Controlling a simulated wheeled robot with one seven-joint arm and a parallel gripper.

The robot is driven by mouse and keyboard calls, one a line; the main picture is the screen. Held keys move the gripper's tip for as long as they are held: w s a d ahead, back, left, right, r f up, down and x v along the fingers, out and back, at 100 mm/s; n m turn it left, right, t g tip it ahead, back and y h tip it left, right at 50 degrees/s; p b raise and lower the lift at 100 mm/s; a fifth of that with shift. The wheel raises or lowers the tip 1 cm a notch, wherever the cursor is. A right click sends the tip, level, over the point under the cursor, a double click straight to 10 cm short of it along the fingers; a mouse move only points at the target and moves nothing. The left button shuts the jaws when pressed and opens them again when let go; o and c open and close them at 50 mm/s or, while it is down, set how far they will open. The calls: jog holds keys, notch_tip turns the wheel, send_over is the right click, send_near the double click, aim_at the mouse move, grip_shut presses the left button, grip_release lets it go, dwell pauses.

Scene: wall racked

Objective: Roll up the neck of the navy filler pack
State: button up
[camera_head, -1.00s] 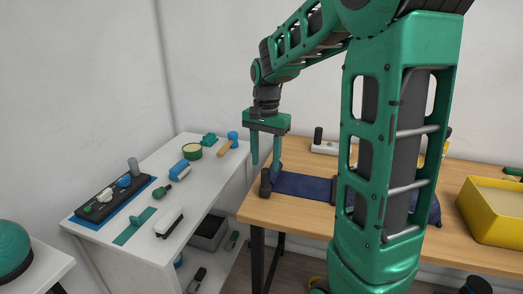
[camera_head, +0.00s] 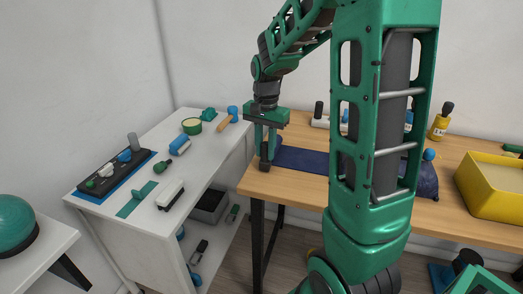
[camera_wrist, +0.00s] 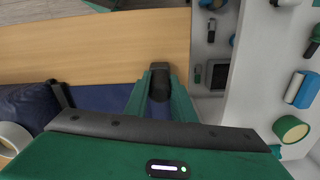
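The navy filler pack (camera_head: 427,181) lies on the wooden table, partly hidden behind my arm. Its flat neck (camera_head: 303,160) stretches left along the table; it also shows in the wrist view (camera_wrist: 100,98). A dark upright knob (camera_wrist: 160,84) stands at the neck's left end, near the table's left edge. My gripper (camera_head: 265,158) points down over this knob. In the wrist view its two green fingers (camera_wrist: 161,90) flank the knob closely and look shut on it. A dark strip (camera_wrist: 61,96) crosses between the neck and the bulging body.
A yellow bin (camera_head: 490,195) and a yellow bottle (camera_head: 440,122) stand on the table's right. A white bench (camera_head: 165,150) to the left holds several tools and a green tape roll (camera_head: 192,126). A gap separates bench and table. Bare wood lies in front of the neck.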

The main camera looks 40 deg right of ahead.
jog(key=shift+s+d+r, duration=0.1)
jog(key=shift+s+d, duration=1.15)
jog(key=shift+s, duration=0.3)
jog(key=shift+s+d+f, duration=0.1)
jog(key=shift+s+d, duration=1.15)
jog(key=shift+s, duration=0.35)
jog(key=shift+s+d+r, duration=0.1)
jog(key=shift+s+d, duration=1.15)
jog(key=shift+s, duration=0.3)
grip_shut()
jog(key=shift+s+d, duration=0.8)
jog(key=shift+s, duration=0.2)
jog(key=shift+s+d, duration=0.8)
jog(key=shift+s, duration=0.2)
jog(key=o, duration=1.1)
grip_release()
jog(key=shift+s, duration=0.1)
notch_tip(320, 180, up, 11)
